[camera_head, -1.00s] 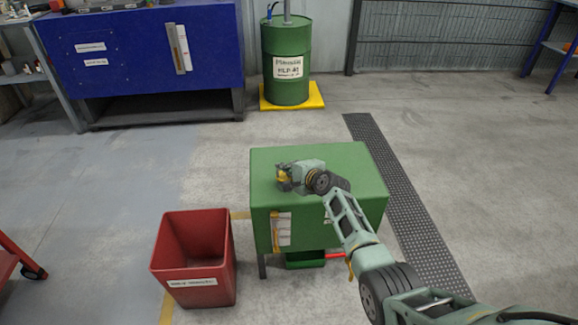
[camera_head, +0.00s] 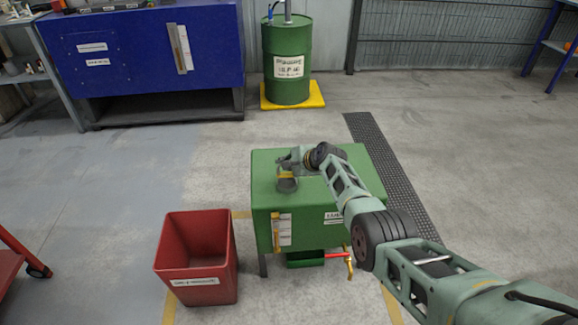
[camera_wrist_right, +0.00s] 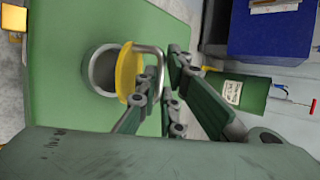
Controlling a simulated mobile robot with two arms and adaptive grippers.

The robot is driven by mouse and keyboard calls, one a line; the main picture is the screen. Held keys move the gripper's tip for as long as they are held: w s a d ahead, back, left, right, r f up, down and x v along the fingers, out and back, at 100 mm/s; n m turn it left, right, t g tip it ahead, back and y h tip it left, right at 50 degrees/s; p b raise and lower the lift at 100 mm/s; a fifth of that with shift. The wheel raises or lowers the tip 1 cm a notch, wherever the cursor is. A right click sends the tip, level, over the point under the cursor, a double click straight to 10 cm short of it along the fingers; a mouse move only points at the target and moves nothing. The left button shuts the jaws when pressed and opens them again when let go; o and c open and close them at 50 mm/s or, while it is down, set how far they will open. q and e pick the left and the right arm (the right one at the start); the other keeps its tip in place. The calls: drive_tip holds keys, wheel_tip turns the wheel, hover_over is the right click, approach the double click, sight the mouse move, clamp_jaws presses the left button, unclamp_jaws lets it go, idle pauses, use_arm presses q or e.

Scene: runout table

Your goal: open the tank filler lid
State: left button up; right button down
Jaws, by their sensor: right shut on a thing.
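The green tank (camera_head: 345,165) stands on the floor in the middle of the head view. Its grey filler neck (camera_head: 287,186) rises from the left part of the top; it also shows in the right wrist view (camera_wrist_right: 98,72). The yellow lid (camera_wrist_right: 126,72) is at the neck's mouth, tilted, with a gap showing into the neck. In the head view only a thin yellow band of the lid (camera_head: 286,175) shows. My right gripper (camera_wrist_right: 162,75) is shut on the lid's metal handle (camera_wrist_right: 152,50). My left gripper is in neither view.
A red bin (camera_head: 196,255) stands left of the tank. A tap with a red handle (camera_head: 336,255) sticks out at the tank's front, near a green tray (camera_head: 305,262). A green drum (camera_head: 288,85) and blue cabinet (camera_head: 145,50) stand behind; the floor between is clear.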

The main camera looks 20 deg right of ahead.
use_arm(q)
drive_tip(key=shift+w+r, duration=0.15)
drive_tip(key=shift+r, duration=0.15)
use_arm(e)
drive_tip(key=shift+w+r, duration=0.1)
drive_tip(key=shift+w, duration=0.05)
drive_tip(key=c, duration=1.9)
unclamp_jaws()
drive_tip(key=v, duration=1.2)
drive_tip(key=shift+w+d+r, duration=0.1)
drive_tip(key=shift+w, duration=0.05)
